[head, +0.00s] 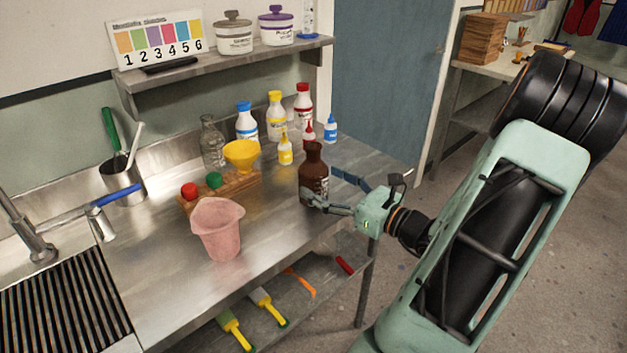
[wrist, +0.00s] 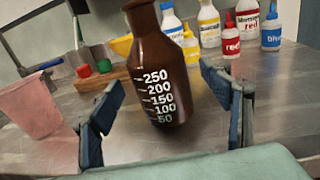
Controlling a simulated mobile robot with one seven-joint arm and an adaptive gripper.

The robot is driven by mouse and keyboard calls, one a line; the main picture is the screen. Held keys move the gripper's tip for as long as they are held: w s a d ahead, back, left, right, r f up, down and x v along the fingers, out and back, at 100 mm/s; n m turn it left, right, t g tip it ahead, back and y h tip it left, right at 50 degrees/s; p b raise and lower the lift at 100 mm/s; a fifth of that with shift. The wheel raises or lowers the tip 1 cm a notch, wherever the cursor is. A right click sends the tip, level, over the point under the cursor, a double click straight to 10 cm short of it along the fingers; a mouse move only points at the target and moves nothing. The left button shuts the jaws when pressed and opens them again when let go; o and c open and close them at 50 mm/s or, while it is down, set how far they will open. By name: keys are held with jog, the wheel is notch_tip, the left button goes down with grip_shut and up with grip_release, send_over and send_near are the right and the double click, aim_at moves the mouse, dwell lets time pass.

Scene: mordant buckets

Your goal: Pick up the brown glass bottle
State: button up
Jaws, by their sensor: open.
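The brown glass bottle (head: 314,172) stands upright on the steel counter, right of its middle. It has white volume marks, seen in the wrist view (wrist: 157,75). My gripper (head: 325,190) is low at the bottle, reaching in from the right. In the wrist view my gripper (wrist: 165,110) is open, with one finger on each side of the bottle. Gaps show between the bottle and both fingers. The bottle's top is cut off in the wrist view.
A pink beaker (head: 218,228) stands left of the bottle. A yellow funnel (head: 241,155) sits in a wooden rack (head: 240,190). Several dye bottles, including a yellow one (head: 285,150), stand close behind. A shelf (head: 225,67) hangs above. The front counter is clear.

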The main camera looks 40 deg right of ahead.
aim_at(314, 177)
jog(key=w, duration=0.3)
jog(key=shift+w+a, duration=0.1)
jog(key=shift+a, duration=0.25)
jog(key=shift+c, duration=0.3)
jog(key=c, duration=1.5)
jog(key=shift+c, duration=0.5)
jog(key=shift+r, duration=0.15)
